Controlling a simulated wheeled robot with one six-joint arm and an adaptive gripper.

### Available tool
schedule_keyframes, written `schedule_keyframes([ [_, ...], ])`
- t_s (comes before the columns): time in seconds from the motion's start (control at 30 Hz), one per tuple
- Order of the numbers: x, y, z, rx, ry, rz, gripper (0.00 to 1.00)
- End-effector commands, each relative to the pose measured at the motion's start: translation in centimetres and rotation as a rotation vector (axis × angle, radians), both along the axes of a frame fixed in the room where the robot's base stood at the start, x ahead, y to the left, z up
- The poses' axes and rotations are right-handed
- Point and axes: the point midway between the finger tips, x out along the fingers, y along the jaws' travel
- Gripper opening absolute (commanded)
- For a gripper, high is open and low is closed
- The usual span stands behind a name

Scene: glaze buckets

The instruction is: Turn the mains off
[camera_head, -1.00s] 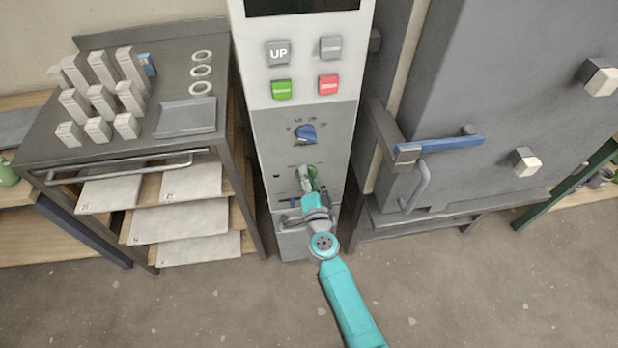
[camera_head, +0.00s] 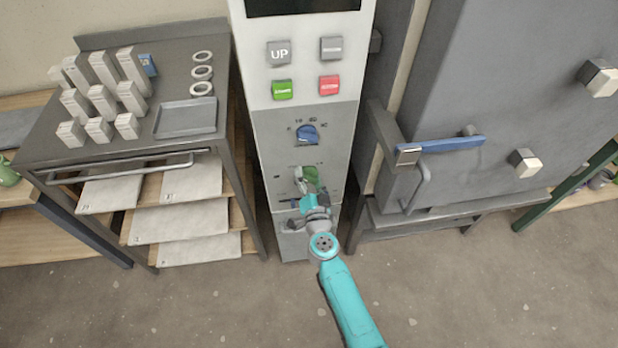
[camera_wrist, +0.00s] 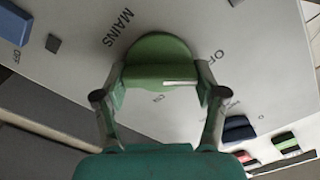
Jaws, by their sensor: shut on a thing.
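The green mains knob (camera_head: 312,175) sits on the grey lower panel of the tall control cabinet (camera_head: 337,125). It also shows in the wrist view (camera_wrist: 158,47), with the word MAINS printed to its upper left. My gripper (camera_head: 307,186) is at the knob, and the wrist view shows its fingers (camera_wrist: 160,80) closed on the two sides of the knob's grip bar. A white mark on the bar lies toward the right finger. A label starting with O is beside that finger, partly hidden. A small label, seemingly ON, shows between the fingers.
A blue dial (camera_head: 307,134) is above the knob, with green (camera_head: 282,90) and red (camera_head: 329,86) buttons higher. A rack with white blocks (camera_head: 130,97) stands left. A large grey kiln-like box with a blue handle (camera_head: 440,144) stands close on the right.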

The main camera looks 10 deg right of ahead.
Motion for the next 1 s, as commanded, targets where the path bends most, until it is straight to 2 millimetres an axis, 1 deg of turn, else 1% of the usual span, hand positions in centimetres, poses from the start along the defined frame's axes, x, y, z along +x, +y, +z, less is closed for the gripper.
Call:
schedule_keyframes([
  [0.17,0.0,0.1,-0.1,-0.002,0.002,0.002,0.36],
  [0.2,0.0,0.1,-0.1,-0.002,0.002,0.002,0.76],
  [0.27,0.0,0.1,-0.1,-0.001,0.002,0.002,0.91],
  [0.3,0.0,0.1,-0.1,-0.001,0.001,0.001,0.96],
  [0.6,0.0,0.0,0.0,0.0,0.001,0.001,0.96],
  [0.73,-0.6,0.0,-0.1,0.0,0.002,0.001,0.96],
  [0.87,-2.2,0.0,-0.2,0.0,0.002,0.002,0.96],
  [1.0,-4.8,0.0,-0.2,0.0,0.002,0.002,0.96],
])
